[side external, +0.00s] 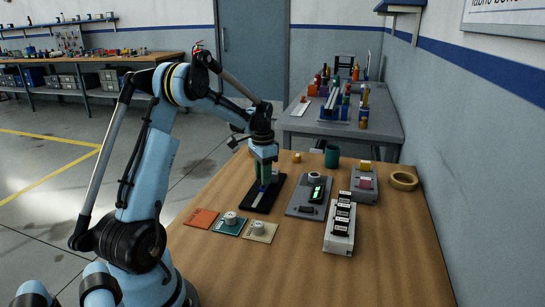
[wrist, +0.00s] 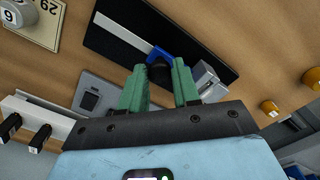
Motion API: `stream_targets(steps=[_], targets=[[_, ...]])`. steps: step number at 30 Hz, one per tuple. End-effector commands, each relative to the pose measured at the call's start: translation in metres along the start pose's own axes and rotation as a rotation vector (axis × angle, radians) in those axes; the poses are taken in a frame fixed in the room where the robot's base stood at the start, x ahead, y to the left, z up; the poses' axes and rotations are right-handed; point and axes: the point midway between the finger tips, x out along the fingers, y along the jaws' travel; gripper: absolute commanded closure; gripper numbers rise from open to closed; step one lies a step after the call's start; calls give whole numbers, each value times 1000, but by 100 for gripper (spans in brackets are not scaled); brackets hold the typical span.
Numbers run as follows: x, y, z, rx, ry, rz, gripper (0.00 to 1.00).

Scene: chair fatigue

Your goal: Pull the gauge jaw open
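The gauge has a black base (side external: 254,203) with a pale metal rail, and it lies on the wooden table. In the wrist view its base (wrist: 105,42) and rail (wrist: 122,33) run diagonally. A blue sliding jaw (wrist: 160,56) sits on the rail with a dark part below it in the picture. A grey block (wrist: 208,78) stands right of the jaw. My gripper (side external: 263,182) points down over the gauge. In the wrist view its green fingers (wrist: 160,67) stand apart, one each side of the dark part. I cannot tell whether they touch it.
A grey device with a green display (side external: 315,191) and a white block with black switches (side external: 340,225) stand right of the gauge. Coloured cards (side external: 201,218) with weights lie in front. A green mug (side external: 331,156) and tape roll (side external: 403,180) are behind.

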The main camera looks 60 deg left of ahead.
Motion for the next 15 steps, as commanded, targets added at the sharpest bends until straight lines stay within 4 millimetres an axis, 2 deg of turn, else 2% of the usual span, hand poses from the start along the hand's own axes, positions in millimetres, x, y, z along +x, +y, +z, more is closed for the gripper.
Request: stream_targets(steps=[1,6,15], targets=[[0,0,0,0,0,0,77],[0,0,0,0,0,0,100],[-1,3,3,0,0,0,100]])
